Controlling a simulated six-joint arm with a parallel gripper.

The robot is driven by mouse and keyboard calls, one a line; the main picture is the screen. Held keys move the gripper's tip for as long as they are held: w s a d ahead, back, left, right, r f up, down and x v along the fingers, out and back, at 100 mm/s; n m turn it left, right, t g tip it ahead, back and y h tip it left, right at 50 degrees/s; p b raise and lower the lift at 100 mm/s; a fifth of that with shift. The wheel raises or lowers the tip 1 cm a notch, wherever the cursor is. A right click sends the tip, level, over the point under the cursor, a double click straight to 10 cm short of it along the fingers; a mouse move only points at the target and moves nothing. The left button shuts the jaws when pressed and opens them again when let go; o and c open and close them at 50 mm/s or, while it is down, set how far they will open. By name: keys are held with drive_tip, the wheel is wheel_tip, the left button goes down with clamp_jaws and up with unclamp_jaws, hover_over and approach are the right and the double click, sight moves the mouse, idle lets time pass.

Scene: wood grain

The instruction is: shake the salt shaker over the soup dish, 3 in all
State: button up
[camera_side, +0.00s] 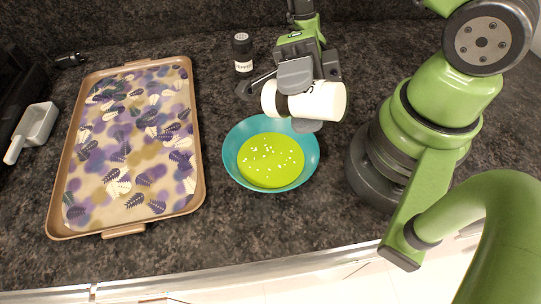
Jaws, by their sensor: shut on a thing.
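The soup dish (230,155) is a teal bowl on the dark counter, holding bright green soup with several white specks on its surface. My gripper (300,98) is above the dish's upper right edge. It is shut on a white cylindrical shaker (325,101), which I take as the salt shaker. The shaker lies roughly sideways in the fingers, raised over the far rim of the dish. Its middle is partly hidden by the gripper, and its lettering is too small to read.
A black pepper shaker (243,55) stands behind the dish. A large tan tray (199,165) with a patterned leaf-print surface lies to the left. A small white scoop-like dish (38,124) is at the far left. Counter is clear in front of the soup dish.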

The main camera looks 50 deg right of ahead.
drive_tip(key=shift+r, duration=0.25)
drive_tip(key=shift+f, duration=0.1)
wheel_tip(320, 180, down, 5)
drive_tip(key=shift+r, duration=0.1)
idle(0.7)
drive_tip(key=shift+r, duration=2.5)
drive_tip(key=shift+f, duration=0.1)
